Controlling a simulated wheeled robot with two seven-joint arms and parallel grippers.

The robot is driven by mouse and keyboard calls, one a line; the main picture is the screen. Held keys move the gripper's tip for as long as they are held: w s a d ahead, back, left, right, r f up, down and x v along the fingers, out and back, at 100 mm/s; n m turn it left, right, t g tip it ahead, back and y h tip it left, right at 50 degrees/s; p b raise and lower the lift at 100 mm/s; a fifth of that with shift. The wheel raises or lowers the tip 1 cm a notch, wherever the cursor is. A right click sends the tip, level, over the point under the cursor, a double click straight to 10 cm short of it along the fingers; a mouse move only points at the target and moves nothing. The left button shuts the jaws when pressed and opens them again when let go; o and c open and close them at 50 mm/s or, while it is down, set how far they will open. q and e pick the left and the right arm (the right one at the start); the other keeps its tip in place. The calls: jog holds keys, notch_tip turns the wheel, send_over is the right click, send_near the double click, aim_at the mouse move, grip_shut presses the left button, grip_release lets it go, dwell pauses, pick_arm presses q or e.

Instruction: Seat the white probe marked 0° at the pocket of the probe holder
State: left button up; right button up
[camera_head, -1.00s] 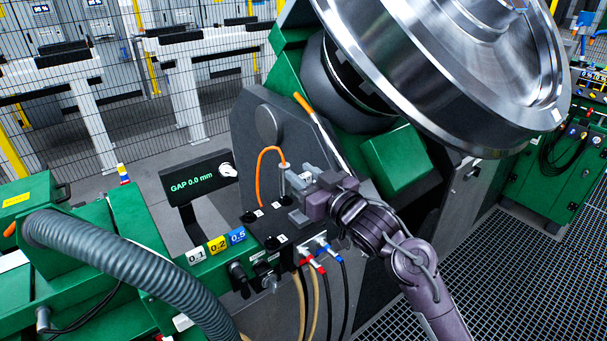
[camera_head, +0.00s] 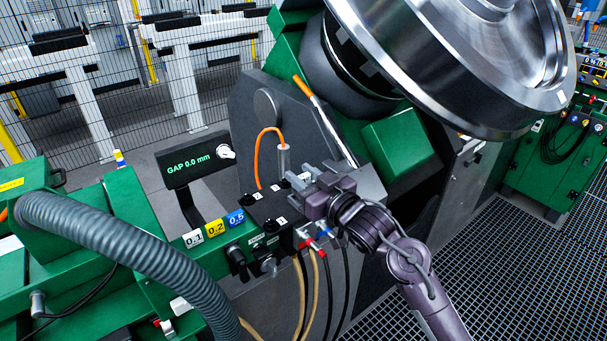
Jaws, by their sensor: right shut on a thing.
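The white probe (camera_head: 284,159) shows as a pale grey upright cylinder with an orange cable looping from its top. Its 0° mark cannot be read. It stands over the black top of the probe holder (camera_head: 268,208), at the fingertips of my right gripper (camera_head: 302,184). The right gripper reaches in from the right and is shut on the probe. The fingers hide the probe's lower end and the pocket, so I cannot tell how deep it sits. My left gripper is not in view.
A display reading GAP 0.0 mm (camera_head: 196,160) stands left of the holder. Cables hang below. The large metal wheel (camera_head: 470,65) overhangs behind right. A grey corrugated hose (camera_head: 120,250) crosses the lower left.

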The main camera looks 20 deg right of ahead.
jog(key=shift+p, duration=0.75)
dwell(1.2)
jog(key=shift+f+b, duration=0.75)
jog(key=shift+f, duration=0.4)
jog(key=o, duration=1.2)
jog(key=shift+c, duration=0.2)
jog(key=b+v, duration=0.2)
jog(key=v, duration=0.5)
jog(key=shift+s, duration=0.4)
jog(key=shift+s+d, duration=0.1)
jog(key=shift+d, duration=0.05)
